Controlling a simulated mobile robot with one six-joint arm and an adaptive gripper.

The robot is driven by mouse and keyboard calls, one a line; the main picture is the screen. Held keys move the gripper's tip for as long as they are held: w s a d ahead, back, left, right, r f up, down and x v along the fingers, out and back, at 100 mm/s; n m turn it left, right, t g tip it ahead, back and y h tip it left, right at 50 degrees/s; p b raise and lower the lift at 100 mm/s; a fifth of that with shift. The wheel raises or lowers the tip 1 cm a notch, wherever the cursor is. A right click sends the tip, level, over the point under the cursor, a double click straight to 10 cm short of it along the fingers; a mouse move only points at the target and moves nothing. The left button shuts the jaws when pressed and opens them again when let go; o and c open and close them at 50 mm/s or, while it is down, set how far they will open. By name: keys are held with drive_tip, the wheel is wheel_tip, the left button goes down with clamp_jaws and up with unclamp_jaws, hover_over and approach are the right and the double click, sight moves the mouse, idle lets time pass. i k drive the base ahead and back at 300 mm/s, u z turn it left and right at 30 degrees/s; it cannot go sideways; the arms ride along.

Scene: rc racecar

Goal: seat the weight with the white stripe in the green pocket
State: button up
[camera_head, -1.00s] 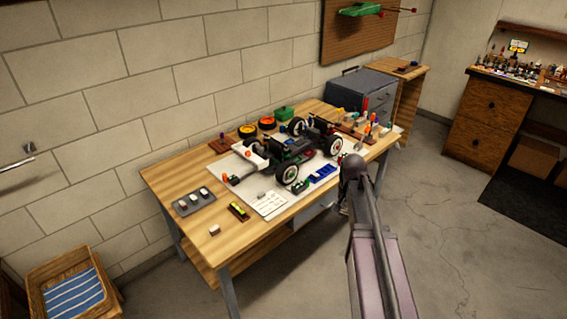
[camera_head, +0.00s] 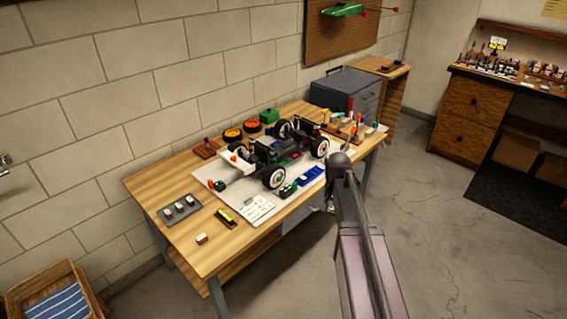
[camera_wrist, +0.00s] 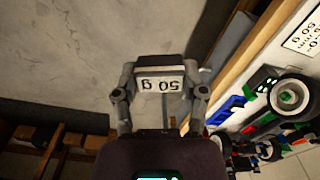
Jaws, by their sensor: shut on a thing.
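My gripper (camera_wrist: 160,76) is shut on a dark weight (camera_wrist: 161,85) with a white face marked 50 g, upside down in the wrist view. It holds the weight over the grey floor, off the table's front edge. Whether the white face is the stripe, I cannot tell. In the head view the gripper is mostly hidden behind my arm. The racecar (camera_head: 270,158) stands on a white mat on the table. Green parts show on its chassis; I cannot tell which is the green pocket.
A grey tray (camera_head: 181,207) with several small weights lies at the table's left. A light block (camera_head: 202,239) and a yellow-marked level (camera_head: 227,217) lie near the front edge. Tools crowd the right end.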

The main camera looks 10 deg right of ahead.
sight(282, 164)
drive_tip(key=i, duration=0.9)
drive_tip(key=u, duration=0.05)
